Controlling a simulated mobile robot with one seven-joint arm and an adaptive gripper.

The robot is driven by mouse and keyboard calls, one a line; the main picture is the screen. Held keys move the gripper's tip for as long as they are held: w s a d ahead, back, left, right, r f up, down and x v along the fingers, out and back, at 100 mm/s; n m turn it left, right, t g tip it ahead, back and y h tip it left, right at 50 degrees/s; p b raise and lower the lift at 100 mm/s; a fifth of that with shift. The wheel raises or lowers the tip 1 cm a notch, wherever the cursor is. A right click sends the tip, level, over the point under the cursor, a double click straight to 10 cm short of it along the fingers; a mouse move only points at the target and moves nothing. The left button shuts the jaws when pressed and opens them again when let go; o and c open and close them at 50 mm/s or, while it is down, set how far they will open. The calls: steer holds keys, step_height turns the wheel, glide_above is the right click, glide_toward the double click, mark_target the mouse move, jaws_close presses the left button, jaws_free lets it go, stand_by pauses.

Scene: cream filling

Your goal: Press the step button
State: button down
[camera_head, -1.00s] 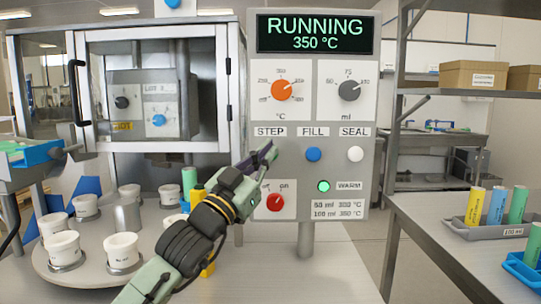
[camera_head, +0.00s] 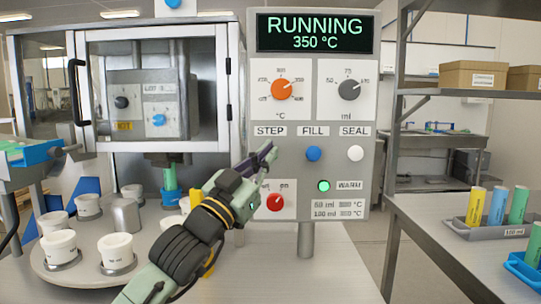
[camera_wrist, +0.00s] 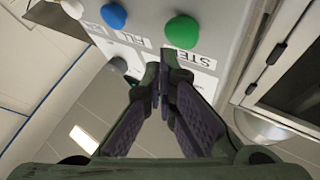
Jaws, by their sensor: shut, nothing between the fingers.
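The green step button (camera_wrist: 182,32) shows in the wrist view beside the STEP label (camera_wrist: 187,72). In the head view my gripper hides it below the STEP label (camera_head: 269,131). My gripper (camera_head: 270,152) is shut and empty at the lower left of the control panel (camera_head: 375,90). Its fingertips (camera_wrist: 166,68) point at the panel close to the button. I cannot tell whether they touch it. The display (camera_head: 315,33) reads RUNNING 350 °C.
A blue button (camera_head: 313,154) and a white button (camera_head: 355,154) sit right of my gripper, with a red knob (camera_head: 275,202) below. A turntable (camera_head: 85,276) with several white cups stands left. A tray (camera_head: 485,231) of coloured cylinders is on the right bench.

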steer(key=s+b, duration=0.1)
steer(key=s, duration=0.4)
stand_by(0.6)
